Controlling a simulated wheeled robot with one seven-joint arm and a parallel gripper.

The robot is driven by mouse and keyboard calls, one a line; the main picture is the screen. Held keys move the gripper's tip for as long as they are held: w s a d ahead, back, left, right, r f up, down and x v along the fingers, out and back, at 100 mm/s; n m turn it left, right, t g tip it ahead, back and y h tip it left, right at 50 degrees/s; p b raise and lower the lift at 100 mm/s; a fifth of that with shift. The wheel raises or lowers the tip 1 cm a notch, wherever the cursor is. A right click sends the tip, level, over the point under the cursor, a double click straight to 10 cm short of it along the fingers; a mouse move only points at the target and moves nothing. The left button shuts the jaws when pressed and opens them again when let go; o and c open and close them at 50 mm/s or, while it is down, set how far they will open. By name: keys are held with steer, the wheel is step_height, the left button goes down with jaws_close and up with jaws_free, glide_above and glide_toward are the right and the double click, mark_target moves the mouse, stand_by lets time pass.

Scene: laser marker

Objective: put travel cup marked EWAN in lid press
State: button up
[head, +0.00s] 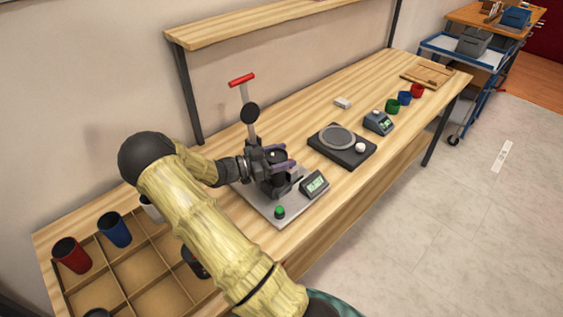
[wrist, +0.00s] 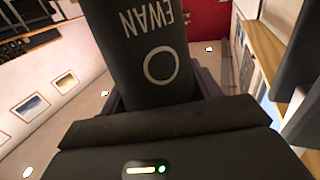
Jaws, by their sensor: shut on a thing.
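The dark travel cup (wrist: 150,60) fills the middle of the wrist view, with EWAN and a ring in pale print, upside down in that picture. My gripper (head: 280,161) is shut on this cup. In the head view the gripper is at the lid press, over the middle of its grey base plate (head: 262,208). The press has an upright lever with a red handle (head: 242,79), a display (head: 314,184) and a green button (head: 280,212). The cup is mostly hidden among dark parts there, so I cannot tell whether its bottom touches the press.
A divided wooden tray (head: 136,268) at the front left holds a red cup (head: 71,254), a blue cup (head: 115,229) and other cups. A black plate device (head: 341,146) stands right of the press. A shelf (head: 250,25) runs above the bench's back.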

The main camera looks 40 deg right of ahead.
steer(key=shift+f, duration=1.25)
steer(key=shift+f, duration=0.2)
steer(key=o, duration=0.7)
steer(key=shift+r, duration=0.1)
steer(key=shift+r, duration=0.2)
steer(key=b+v, duration=0.1)
steer(key=v, duration=1.1)
steer(key=shift+w, duration=0.1)
